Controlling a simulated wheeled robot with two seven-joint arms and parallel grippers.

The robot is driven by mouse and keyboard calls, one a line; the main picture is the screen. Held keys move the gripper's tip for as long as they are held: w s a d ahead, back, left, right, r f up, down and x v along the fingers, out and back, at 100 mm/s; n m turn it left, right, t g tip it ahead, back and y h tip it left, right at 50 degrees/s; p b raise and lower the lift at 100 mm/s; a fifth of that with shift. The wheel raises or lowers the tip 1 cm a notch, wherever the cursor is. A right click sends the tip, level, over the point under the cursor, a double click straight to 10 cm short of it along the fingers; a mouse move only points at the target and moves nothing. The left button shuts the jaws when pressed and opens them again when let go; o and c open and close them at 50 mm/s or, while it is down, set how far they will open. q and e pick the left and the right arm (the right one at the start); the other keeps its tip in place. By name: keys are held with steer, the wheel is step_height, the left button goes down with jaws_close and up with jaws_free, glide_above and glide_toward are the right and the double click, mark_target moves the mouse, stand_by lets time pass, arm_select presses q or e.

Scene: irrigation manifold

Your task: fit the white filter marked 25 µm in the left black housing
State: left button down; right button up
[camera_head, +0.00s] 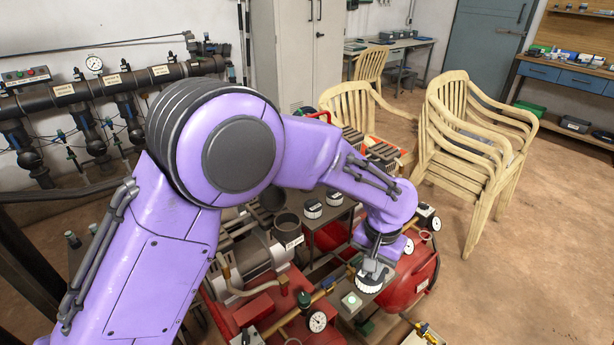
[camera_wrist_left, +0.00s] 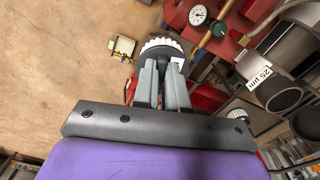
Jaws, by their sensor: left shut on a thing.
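My left gripper (camera_head: 374,268) is shut on a white pleated filter (camera_head: 370,283) with a dark end; the filter also shows between the fingertips in the left wrist view (camera_wrist_left: 160,44). No mark on it can be read. A black open-topped housing (camera_head: 287,224) stands to the left of the gripper, with a white label on its front; in the left wrist view the label on this housing (camera_wrist_left: 284,96) reads 25 µm. A second black housing (camera_head: 272,197) stands behind it and is partly hidden by my arm. The held filter is apart from both housings. My right gripper is not in view.
Two more white filters with black parts, a nearer one (camera_head: 312,208) and a farther one (camera_head: 334,197), stand on a grey stand right of the housings. A pressure gauge (camera_head: 317,321) and red tank (camera_head: 415,272) lie near the gripper. Cream chairs (camera_head: 470,150) stand beyond.

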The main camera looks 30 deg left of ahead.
arm_select(q)
steer(key=w+a+r+m+p, duration=0.4)
steer(key=w+a+p, duration=0.15)
steer(key=a, duration=0.45)
steer(key=w+a+r+m+p, duration=0.3)
steer(key=w+a+m+p, duration=0.15)
steer(key=a+p, duration=0.35)
steer(key=a+m+p, duration=0.1)
steer(key=a+m, duration=0.2)
steer(key=a, duration=0.7)
step_height(320, 180, down, 6)
steer(key=b, duration=0.4)
steer(key=shift+s+b, duration=0.3)
steer(key=shift+a+m, duration=0.15)
steer(key=shift+m, duration=0.1)
steer(key=shift+a+f, duration=0.1)
steer(key=shift+f, duration=0.15)
steer(key=shift+s+a+f, duration=0.15)
steer(key=shift+a+f, duration=0.05)
